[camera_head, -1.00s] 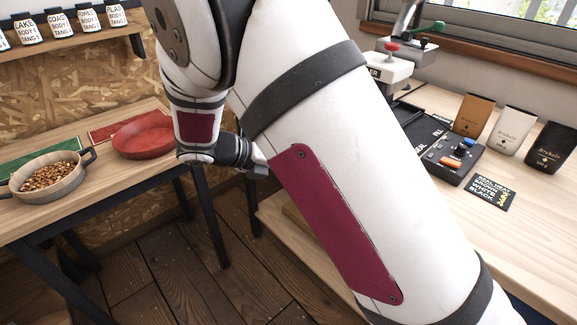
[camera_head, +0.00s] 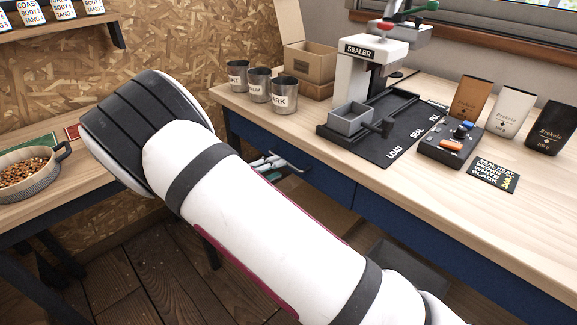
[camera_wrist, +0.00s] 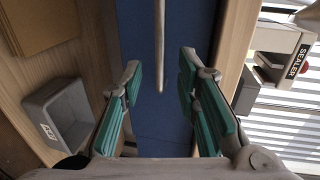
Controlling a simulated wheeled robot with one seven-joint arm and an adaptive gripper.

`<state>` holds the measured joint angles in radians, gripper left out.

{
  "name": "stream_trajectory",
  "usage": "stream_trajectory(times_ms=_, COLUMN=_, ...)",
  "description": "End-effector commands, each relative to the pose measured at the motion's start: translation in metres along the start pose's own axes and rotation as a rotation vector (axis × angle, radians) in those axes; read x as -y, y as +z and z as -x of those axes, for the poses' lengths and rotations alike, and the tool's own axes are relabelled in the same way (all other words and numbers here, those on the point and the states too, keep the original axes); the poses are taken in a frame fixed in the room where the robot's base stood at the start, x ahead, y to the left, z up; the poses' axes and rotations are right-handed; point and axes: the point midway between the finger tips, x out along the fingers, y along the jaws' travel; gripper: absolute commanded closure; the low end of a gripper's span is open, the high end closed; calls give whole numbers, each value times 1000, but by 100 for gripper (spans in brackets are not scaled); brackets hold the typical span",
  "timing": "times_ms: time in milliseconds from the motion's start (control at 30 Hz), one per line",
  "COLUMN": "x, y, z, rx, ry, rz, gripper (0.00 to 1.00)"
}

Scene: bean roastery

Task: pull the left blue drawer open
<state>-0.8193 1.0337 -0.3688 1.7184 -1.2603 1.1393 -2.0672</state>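The left blue drawer (camera_head: 328,183) is a dark blue front under the wooden counter at the middle of the head view, and it looks closed. Its blue front (camera_wrist: 176,125) also fills the middle of the wrist view. A thin metal bar handle (camera_wrist: 160,45) stands out from it. My gripper (camera_wrist: 160,88) is open, with teal pads on either side of the handle's near end, apart from it. In the head view my gripper (camera_head: 268,166) is close to the drawer front, partly hidden behind my arm.
The counter holds metal cups (camera_head: 259,84), the sealer (camera_head: 372,50), a control box (camera_head: 452,143) and coffee bags. A second blue drawer (camera_head: 425,238) is to the right. A grey bin (camera_wrist: 62,112) shows left in the wrist view. A side table with a bean pan (camera_head: 30,178) stands left.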

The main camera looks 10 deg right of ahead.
Motion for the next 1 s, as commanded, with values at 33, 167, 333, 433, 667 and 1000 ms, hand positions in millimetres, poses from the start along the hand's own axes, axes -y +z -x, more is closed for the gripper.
stream_trajectory(times_ms=33, x=-1, y=-1, z=-12, rx=-4, ry=0, rz=0, gripper=70)
stream_trajectory(times_ms=167, x=-1, y=-1, z=-34, rx=-3, ry=0, rz=0, gripper=70)
stream_trajectory(times_ms=333, x=-1, y=0, z=-52, rx=-1, ry=1, rz=-1, gripper=70)
stream_trajectory(times_ms=433, x=0, y=0, z=-58, rx=-1, ry=1, rz=-1, gripper=70)
stream_trajectory(times_ms=667, x=0, y=0, z=-61, rx=-1, ry=1, rz=-2, gripper=70)
stream_trajectory(times_ms=1000, x=0, y=0, z=-61, rx=0, ry=1, rz=-2, gripper=100)
